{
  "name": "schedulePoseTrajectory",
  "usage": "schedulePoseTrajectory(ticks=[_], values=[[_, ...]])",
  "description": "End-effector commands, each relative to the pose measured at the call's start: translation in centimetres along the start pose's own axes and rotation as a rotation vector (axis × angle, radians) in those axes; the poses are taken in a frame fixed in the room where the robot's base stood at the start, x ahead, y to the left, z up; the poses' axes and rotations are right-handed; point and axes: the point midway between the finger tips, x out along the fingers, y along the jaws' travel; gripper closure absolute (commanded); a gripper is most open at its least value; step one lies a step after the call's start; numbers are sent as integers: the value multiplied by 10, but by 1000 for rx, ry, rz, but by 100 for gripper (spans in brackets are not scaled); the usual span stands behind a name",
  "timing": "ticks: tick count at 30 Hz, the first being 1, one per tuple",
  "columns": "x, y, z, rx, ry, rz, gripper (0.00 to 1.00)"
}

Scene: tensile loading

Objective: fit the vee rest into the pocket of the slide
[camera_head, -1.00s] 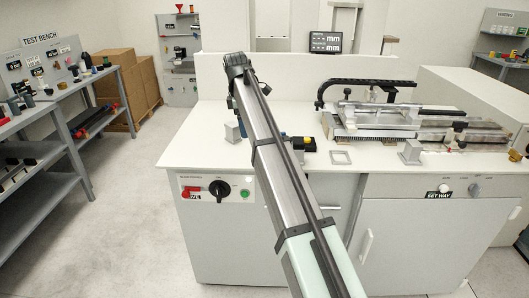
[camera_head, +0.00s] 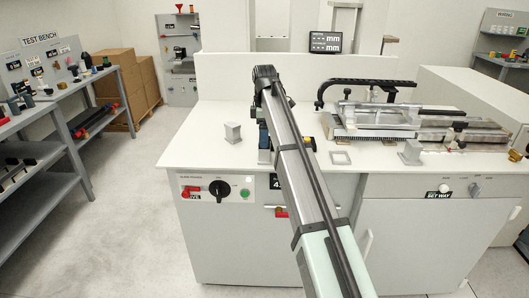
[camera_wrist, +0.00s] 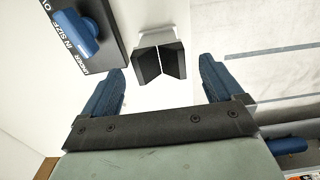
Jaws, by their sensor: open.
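In the wrist view a grey block with two dark faces meeting in a vee (camera_wrist: 160,62), which looks like the vee rest, lies just beyond my gripper (camera_wrist: 160,82). The blue fingers are apart, one to each side of its near end, with nothing clamped between them. In the head view my arm covers most of the gripper; a blue part (camera_head: 264,155) shows low by the bench front. I cannot tell which bench item there is the vee rest. The slide seems to be part of the metal assembly (camera_head: 375,120) at right; its pocket cannot be made out.
A dark panel with a blue knob (camera_wrist: 88,30) stands close to the left finger in the wrist view. A pale square frame (camera_head: 341,158) lies between. The left bench top is mostly clear.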

Motion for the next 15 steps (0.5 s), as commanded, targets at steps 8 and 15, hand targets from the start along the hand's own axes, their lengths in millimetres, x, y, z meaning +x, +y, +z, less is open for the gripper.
schedulePoseTrajectory(ticks=[8, 15], values=[[16, 0, 0, 0, 0, 1, 6], [46, -1, 0, 0, 0, 0, 6]])
